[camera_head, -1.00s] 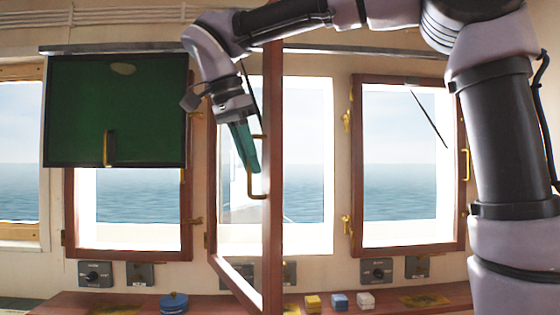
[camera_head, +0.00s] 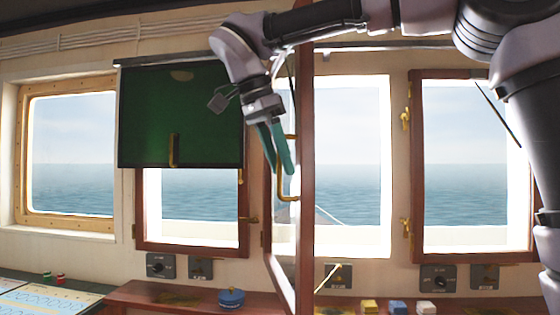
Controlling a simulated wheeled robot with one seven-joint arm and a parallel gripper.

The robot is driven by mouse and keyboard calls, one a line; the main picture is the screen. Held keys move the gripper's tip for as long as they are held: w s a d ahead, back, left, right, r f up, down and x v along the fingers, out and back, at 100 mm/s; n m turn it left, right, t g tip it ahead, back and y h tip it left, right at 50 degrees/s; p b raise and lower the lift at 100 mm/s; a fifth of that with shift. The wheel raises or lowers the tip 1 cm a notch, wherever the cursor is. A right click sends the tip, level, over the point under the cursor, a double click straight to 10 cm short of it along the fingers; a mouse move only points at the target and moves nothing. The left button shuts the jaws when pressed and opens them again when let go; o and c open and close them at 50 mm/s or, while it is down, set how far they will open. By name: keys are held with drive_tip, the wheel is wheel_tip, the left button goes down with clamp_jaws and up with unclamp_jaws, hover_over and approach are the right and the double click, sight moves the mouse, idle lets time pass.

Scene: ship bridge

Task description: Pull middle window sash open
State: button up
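The middle window sash (camera_head: 306,230) has a brown wooden frame and stands swung inward, seen almost edge-on. Its glass is seen at a steep angle. A brass handle (camera_head: 285,198) is on the sash's near side. My gripper (camera_head: 282,172) points down, with teal fingers spread slightly apart, on the left side of the sash's near edge and beside the handle. I cannot tell whether a finger touches the handle. The window opening (camera_head: 350,150) behind the sash shows sea and sky.
A green blind (camera_head: 200,115) covers the upper left window. The right window (camera_head: 470,150) is shut. A ledge below carries a blue round pot (camera_head: 231,298) and small yellow, blue and white blocks. A chart table (camera_head: 40,300) is at lower left.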

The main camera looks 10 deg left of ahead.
drive_tip(key=v, duration=1)
drive_tip(key=shift+a+r, duration=0.15)
drive_tip(key=shift+r, duration=0.2)
drive_tip(key=shift+s, duration=0.15)
